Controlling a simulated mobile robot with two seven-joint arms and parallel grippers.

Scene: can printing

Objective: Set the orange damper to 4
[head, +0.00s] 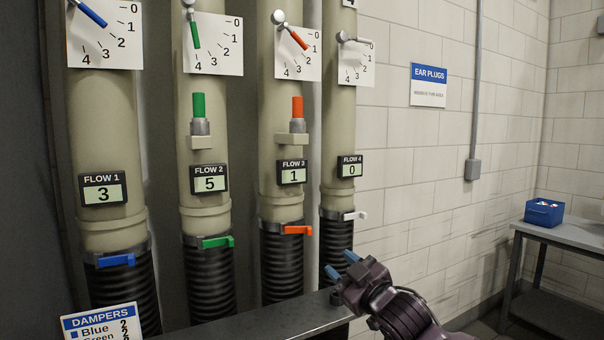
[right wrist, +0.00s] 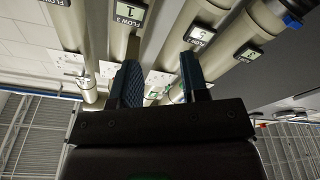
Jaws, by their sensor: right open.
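The orange damper pointer (head: 294,39) is on the white dial of the third pipe, marked 0 to 4. It slants down to the right, around the 1 to 2 marks. The FLOW 3 display (head: 293,172) below reads 1. An orange capped stub (head: 297,107) and an orange lever (head: 296,230) are on the same pipe. My right gripper (head: 352,264) is open and empty, low in front of the fourth pipe and well below the dial. Its spread fingers show in the right wrist view (right wrist: 160,82). My left gripper is not in view.
Neighbouring pipes carry blue (head: 94,13), green (head: 195,34) and white (head: 352,39) pointers. A dark ledge (head: 240,322) runs below the pipes, with a DAMPERS sign (head: 100,322) at left. A table with a blue bin (head: 544,212) stands right.

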